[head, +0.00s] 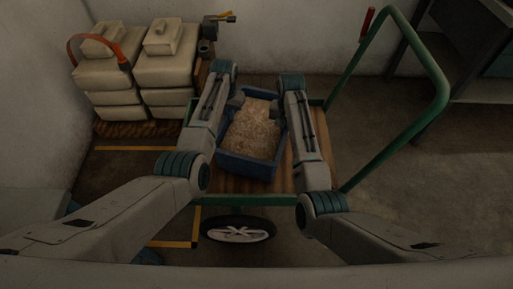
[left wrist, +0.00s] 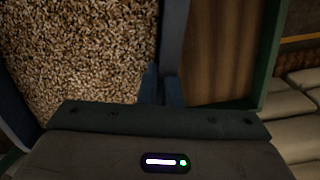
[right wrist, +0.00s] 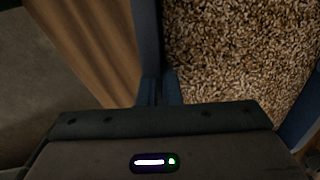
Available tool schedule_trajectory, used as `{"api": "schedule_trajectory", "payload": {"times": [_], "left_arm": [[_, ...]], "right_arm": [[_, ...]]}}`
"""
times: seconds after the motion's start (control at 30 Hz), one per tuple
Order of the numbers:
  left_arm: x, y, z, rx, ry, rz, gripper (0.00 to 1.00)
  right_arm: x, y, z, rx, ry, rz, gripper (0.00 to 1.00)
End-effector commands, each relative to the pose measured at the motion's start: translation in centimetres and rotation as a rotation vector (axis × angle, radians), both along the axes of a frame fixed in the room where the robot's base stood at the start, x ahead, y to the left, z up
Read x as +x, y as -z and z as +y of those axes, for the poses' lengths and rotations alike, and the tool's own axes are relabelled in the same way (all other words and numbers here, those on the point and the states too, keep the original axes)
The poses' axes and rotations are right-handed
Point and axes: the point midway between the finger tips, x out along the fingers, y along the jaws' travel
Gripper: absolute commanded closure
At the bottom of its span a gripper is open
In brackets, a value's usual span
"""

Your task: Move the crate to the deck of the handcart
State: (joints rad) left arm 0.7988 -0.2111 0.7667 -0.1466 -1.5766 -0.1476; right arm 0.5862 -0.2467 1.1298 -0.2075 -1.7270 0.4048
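The blue crate (head: 246,166), full of tan pellets, is upright over the wooden deck of the handcart (head: 220,183). Whether its base touches the deck is hard to see. My left gripper (head: 236,99) is at the crate's left wall near its far end; in the left wrist view its fingers (left wrist: 162,90) are closed around the wall. My right gripper (head: 275,104) is at the opposite wall; in the right wrist view its fingers (right wrist: 160,90) are closed around that wall. My forearms hide part of the crate's sides and the deck.
The cart's green push handle (head: 432,90) rises on the right. Pale stacked sacks (head: 165,62) stand on a pallet (head: 135,129) at the back left. A dark wheel (head: 237,230) is at the cart's near side. A dark shelf unit (head: 480,40) stands back right.

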Motion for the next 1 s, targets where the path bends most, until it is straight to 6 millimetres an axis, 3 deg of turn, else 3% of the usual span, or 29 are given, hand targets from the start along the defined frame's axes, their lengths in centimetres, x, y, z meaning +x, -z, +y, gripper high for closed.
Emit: {"api": "schedule_trajectory", "payload": {"times": [0.37,0.5,0.83,1.0], "left_arm": [[0.2,1.4,-0.1,-0.001,0.0,-0.006,1.0],[0.0,1.6,0.0,0.0,0.0,0.0,0.74],[0.0,1.3,0.0,-0.001,0.0,-0.002,0.74],[0.1,-0.9,0.0,0.0,0.0,-0.004,0.74]], "right_arm": [[0.2,1.4,0.1,0.002,0.0,-0.008,1.0],[0.0,1.6,0.0,0.001,0.0,-0.001,0.74],[0.0,1.6,0.0,0.0,0.0,0.0,0.74],[0.0,1.6,0.0,0.0,0.0,0.0,0.74]]}}
